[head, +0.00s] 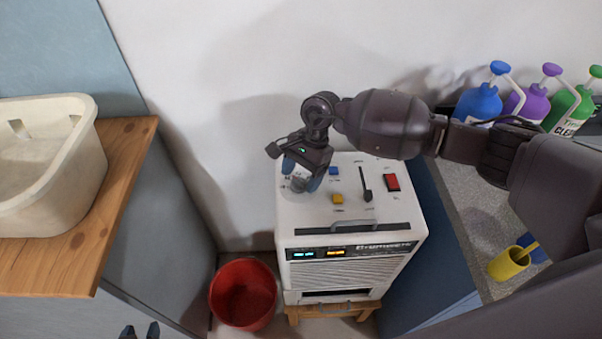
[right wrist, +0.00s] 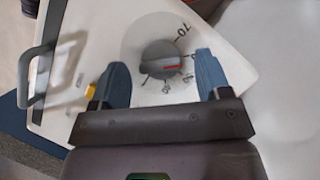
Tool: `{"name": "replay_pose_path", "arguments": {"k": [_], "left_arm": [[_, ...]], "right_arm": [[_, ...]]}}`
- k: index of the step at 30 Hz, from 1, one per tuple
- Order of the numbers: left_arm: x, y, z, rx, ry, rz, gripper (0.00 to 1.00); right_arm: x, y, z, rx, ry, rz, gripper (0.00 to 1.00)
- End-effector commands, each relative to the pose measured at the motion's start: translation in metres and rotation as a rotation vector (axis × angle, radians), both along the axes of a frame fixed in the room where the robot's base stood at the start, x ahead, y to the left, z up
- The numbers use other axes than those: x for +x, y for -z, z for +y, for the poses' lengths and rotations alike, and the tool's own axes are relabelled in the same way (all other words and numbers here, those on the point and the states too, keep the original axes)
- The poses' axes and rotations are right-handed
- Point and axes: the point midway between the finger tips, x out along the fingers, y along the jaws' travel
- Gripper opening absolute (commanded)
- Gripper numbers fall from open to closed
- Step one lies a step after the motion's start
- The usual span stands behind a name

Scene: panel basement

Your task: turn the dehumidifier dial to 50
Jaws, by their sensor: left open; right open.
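The white dehumidifier (head: 350,250) stands on a small wooden stool. Its dial (right wrist: 160,58) is a dark grey round knob with a red pointer line in the right wrist view. The pointer faces right, below the printed 70; the smaller marks beneath are too blurred to read surely. My right gripper (head: 303,178) is over the top panel's left rear corner, and mostly hides the dial in the head view. In the right wrist view its open blue fingers (right wrist: 160,64) are either side of the dial, with visible gaps. My left gripper (head: 140,331) is open and empty at the bottom edge.
The panel also carries a yellow button (head: 338,198), a black slider lever (head: 367,190) and a red switch (head: 392,182). A red bucket (head: 243,294) stands at left.

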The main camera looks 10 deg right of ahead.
Motion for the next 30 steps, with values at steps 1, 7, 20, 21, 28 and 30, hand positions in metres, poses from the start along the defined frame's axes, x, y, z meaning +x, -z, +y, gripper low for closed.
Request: {"name": "replay_pose_path", "arguments": {"k": [1,7,20,21,28,30], "left_arm": [[0.0001,-0.0001,-0.0003,-0.001,-0.001,0.0,0.43],[-0.0001,0.0,-0.0004,-0.001,-0.001,0.0,0.43],[-0.0027,0.0,0.0,-0.001,-0.002,0.004,0.43],[-0.0026,-0.0006,0.0,-0.001,-0.002,0.003,0.43],[-0.0021,-0.0063,0.0004,-0.001,-0.003,-0.002,0.43],[-0.0022,-0.0086,0.0006,-0.001,-0.004,-0.004,0.43]], "right_arm": [[0.0,0.0,0.0,0.0,0.0,0.0,0.7],[-0.0001,0.0,-0.0001,0.0,0.0,0.0,0.53],[-0.0003,-0.0006,-0.0003,0.0,0.017,0.0,0.21],[-0.0004,-0.0007,-0.0003,0.0,0.027,0.0,0.21],[-0.0016,-0.0015,-0.0007,0.0,0.139,0.0,0.21],[-0.0016,-0.002,-0.0008,0.0,0.192,-0.001,0.21]]}}
